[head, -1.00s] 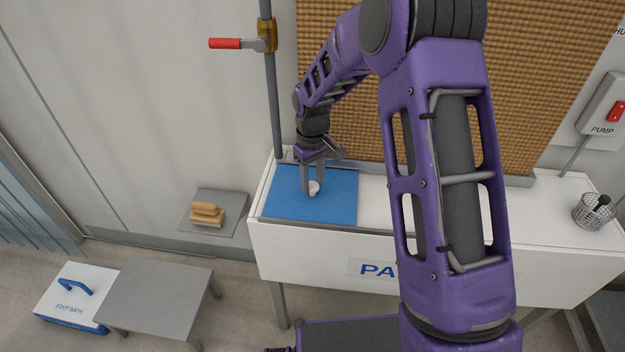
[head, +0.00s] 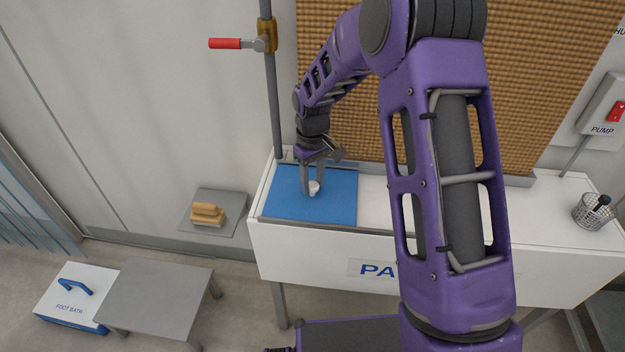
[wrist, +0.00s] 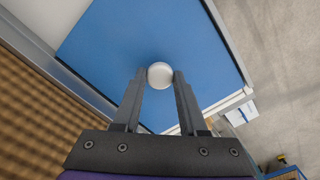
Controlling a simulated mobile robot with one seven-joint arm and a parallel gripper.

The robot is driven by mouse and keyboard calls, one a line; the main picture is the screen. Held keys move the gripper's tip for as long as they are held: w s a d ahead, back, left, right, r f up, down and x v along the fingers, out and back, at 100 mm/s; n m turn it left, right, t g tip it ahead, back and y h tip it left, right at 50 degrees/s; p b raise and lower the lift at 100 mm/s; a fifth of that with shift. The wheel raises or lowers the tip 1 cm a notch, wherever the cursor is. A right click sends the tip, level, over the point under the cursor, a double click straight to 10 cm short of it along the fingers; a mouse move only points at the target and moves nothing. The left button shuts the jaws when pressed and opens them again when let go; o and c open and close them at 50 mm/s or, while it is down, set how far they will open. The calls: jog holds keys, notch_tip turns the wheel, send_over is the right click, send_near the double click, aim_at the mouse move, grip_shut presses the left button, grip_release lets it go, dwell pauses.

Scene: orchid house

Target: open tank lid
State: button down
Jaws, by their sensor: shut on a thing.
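The tank (head: 335,239) is a long white box with blue lettering starting "PA" on its front, partly hidden by my arm. A blue panel, which looks like its lid (head: 285,205), lies flat over the left end. A round white knob (head: 315,187) stands on this panel; it also shows in the wrist view (wrist: 160,76). My gripper (head: 311,191) reaches down from above and is shut on the knob, one finger on each side.
A red-handled valve (head: 225,43) is on the pipe behind. A woven brown pad (head: 345,100) rises behind the tank. A wire cup (head: 592,213) stands at the tank's right end. A grey step (head: 158,295) and a foot bath box (head: 75,300) are on the floor at left.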

dwell(0.4)
jog(key=s+d, duration=0.1)
jog(key=d, duration=0.4)
jog(key=s+d+p, duration=0.1)
jog(key=d, duration=0.5)
jog(key=s+d+p, duration=0.1)
jog(key=d, duration=0.5)
jog(key=shift+s, duration=0.15)
jog(key=shift+c, duration=2.3)
grip_release()
notch_tip(320, 180, up, 17)
jog(key=p, duration=0.2)
jog(key=shift+r, duration=0.2)
